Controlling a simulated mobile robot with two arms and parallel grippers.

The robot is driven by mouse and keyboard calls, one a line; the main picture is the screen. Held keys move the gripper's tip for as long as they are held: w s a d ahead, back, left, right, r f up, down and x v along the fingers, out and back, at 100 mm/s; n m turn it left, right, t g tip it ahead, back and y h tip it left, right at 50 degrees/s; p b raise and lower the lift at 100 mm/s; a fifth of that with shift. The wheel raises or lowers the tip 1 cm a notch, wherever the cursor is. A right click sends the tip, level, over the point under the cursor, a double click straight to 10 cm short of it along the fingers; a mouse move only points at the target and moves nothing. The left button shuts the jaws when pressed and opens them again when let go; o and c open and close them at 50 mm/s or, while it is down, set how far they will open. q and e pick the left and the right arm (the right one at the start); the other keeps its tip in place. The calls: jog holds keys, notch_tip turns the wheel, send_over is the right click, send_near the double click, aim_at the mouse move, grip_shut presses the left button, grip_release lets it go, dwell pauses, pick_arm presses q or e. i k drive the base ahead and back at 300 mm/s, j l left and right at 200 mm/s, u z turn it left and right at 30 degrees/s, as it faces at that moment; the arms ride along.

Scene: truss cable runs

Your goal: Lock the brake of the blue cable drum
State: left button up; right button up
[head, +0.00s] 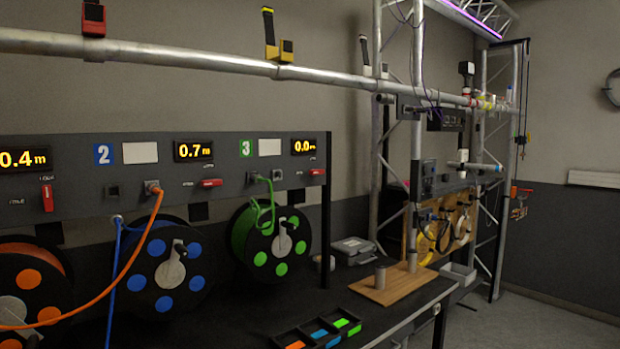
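The blue cable drum (138,281) is black with blue discs and a grey hub with a crank. It hangs below the panel's section 2 (103,154), left of centre. Its display (194,150) reads 0.7 m. A red brake lever (211,182) below that display lies about level; the small lettering around it is hard to read. A blue cable (118,245) hangs from a fitting under the panel in front of the drum. Neither of my grippers is in view.
The orange drum (30,283) with an upright red lever (47,198) is at left; the green drum (293,258) with a level lever (317,172) is at right. An orange cable (137,229) crosses before the blue drum. A compartment tray (312,318) and wooden board (426,282) occupy the bench.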

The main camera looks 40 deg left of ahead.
aim_at(211, 182)
jog(key=i+u, duration=0.15)
jog(key=i, duration=0.3)
jog(key=i+l+u, duration=0.15)
jog(key=i, duration=0.25)
jog(key=i+l+u, duration=0.15)
jog(key=i, duration=0.3)
